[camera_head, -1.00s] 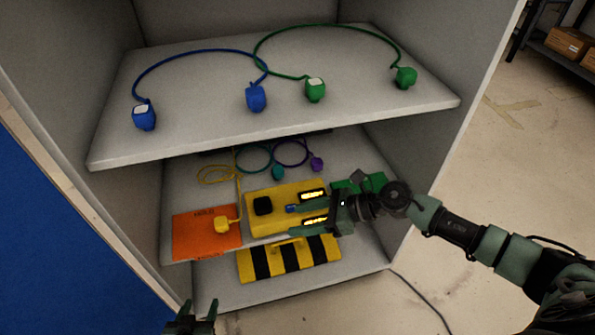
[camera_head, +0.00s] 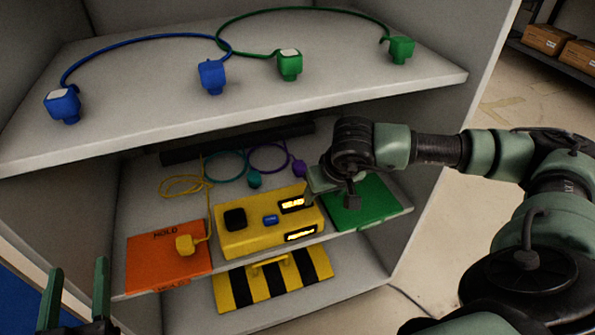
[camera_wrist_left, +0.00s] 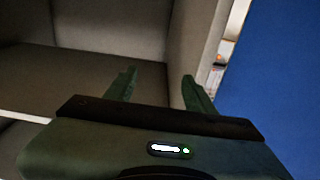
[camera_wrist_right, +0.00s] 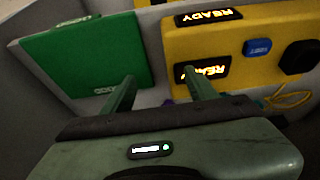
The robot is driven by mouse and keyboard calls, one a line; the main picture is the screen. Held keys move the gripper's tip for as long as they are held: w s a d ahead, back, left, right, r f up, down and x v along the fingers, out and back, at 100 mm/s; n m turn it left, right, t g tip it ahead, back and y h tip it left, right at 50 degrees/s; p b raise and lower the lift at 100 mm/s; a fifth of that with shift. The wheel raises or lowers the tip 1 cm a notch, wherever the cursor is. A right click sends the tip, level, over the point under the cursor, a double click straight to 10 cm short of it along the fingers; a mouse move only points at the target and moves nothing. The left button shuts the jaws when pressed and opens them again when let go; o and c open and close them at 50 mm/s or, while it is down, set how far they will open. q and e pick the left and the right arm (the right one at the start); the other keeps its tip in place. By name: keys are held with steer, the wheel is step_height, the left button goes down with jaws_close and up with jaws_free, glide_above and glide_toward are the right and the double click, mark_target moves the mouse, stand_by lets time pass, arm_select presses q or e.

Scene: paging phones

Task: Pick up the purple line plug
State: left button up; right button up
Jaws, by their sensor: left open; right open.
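The purple line plug (camera_head: 299,167) sits toward the back of the middle shelf, at the end of a looped purple cord (camera_head: 268,157). My right gripper (camera_head: 311,184) is open and empty, just in front and to the right of the plug in the head view; its hand hides part of the shelf behind it. In the right wrist view, a small purple patch (camera_wrist_right: 168,101) shows between the open fingers (camera_wrist_right: 158,78), mostly hidden by the hand. My left gripper (camera_head: 78,268) is open and empty at the lower left, outside the shelf; its fingers also show in the left wrist view (camera_wrist_left: 158,76).
A yellow box (camera_head: 232,240) with lit READY displays stands between an orange HOLD pad (camera_head: 150,265) and a green pad (camera_head: 365,205). Teal (camera_head: 254,180) and yellow (camera_head: 186,245) plugs share the shelf. The upper shelf (camera_head: 130,105), with blue and green plugs, overhangs them.

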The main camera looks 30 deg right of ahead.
steer(key=b, duration=0.1)
glide_above(301, 168)
steer(key=s, duration=0.4)
steer(key=shift+a, duration=0.45)
steer(key=shift+w+d, duration=0.2)
steer(key=shift+w, duration=0.6)
steer(key=b+x, duration=0.2)
steer(key=x, duration=0.2)
steer(key=shift+w+f, duration=0.2)
steer(key=shift+f, duration=0.15)
arm_select(q)
steer(key=s+r+t+h, duration=0.1)
steer(key=s+r+t, duration=0.2)
steer(key=r, duration=0.3)
steer(key=s+r+t+h, duration=0.2)
steer(key=s+r+t, duration=0.1)
steer(key=r+t, duration=0.2)
steer(key=shift+r, duration=0.8)
arm_select(e)
steer(key=shift+w+f, duration=0.1)
steer(key=shift+f, duration=0.05)
arm_select(q)
steer(key=shift+d, duration=0.1)
arm_select(e)
jaws_close()
